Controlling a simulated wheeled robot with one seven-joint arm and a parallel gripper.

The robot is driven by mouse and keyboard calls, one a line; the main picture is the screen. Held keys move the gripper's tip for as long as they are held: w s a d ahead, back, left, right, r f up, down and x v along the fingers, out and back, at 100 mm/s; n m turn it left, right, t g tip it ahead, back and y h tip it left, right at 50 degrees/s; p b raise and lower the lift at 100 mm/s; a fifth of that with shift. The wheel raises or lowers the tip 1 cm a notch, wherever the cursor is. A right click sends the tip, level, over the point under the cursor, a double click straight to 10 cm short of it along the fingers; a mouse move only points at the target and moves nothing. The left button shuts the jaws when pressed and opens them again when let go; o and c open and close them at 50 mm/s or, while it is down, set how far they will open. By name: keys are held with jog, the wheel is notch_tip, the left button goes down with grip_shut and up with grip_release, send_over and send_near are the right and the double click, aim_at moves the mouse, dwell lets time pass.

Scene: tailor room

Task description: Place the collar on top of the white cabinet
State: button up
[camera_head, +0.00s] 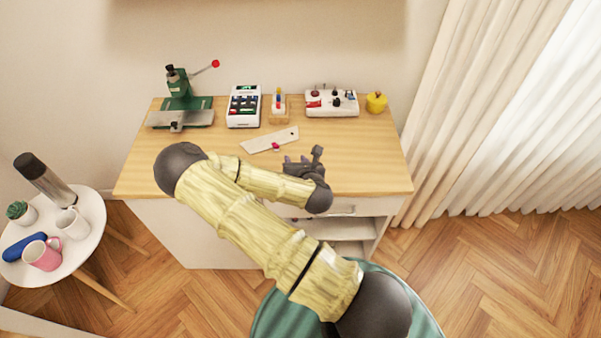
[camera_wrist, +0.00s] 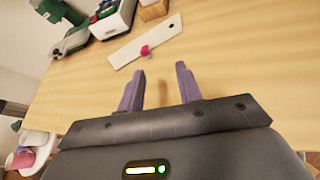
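No collar can be made out for certain. A flat white strip (camera_head: 270,140) with a hole near one end lies on the wooden desk top, and a small pink piece (camera_head: 276,146) is at its near edge. They also show in the wrist view, the white strip (camera_wrist: 165,34) and the pink piece (camera_wrist: 145,50) ahead of the fingers. My gripper (camera_head: 296,159) is over the desk, just nearer than the strip. Its two purple fingers (camera_wrist: 160,72) are apart with nothing between them. The only white cabinet-like body I see is under the desk top (camera_head: 170,225).
A green press (camera_head: 182,105), a white keypad device (camera_head: 244,106), a small wooden stand (camera_head: 279,107), a white control box (camera_head: 331,102) and a yellow pot (camera_head: 376,102) line the desk's back. The desk's right side is clear. A round table (camera_head: 90,240) with mugs and a flask stands left.

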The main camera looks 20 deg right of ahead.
jog(key=d+m+h, duration=0.1)
jog(key=m, duration=0.2)
jog(key=s+d+m+g, duration=0.1)
jog(key=m, duration=0.2)
jog(key=d+m+g+h, duration=0.1)
jog(key=m, duration=0.2)
jog(key=shift+s+r+m+h, duration=0.1)
jog(key=shift+s+m+h, duration=0.2)
jog(key=shift+s, duration=0.1)
jog(key=s+m+g, duration=0.1)
jog(key=m, duration=0.2)
jog(key=s+r+m+g, duration=0.1)
jog(key=m, duration=0.2)
jog(key=s+r+m+g, duration=0.1)
jog(key=m, duration=0.2)
jog(key=shift+s+a+g, duration=0.3)
jog(key=shift+a+g, duration=0.1)
jog(key=s+a+r+m+g+y, duration=0.1)
jog(key=s+a+r+m+g, duration=0.1)
jog(key=s+r+m, duration=0.4)
jog(key=s+a+r+m+g+y, duration=0.2)
jog(key=s+a+r+m, duration=0.2)
jog(key=s+r+m, duration=0.3)
jog(key=shift+r+m+g, duration=0.3)
jog(key=shift+r+m, duration=0.4)
jog(key=shift+o, duration=0.2)
jog(key=shift+s, duration=0.15)
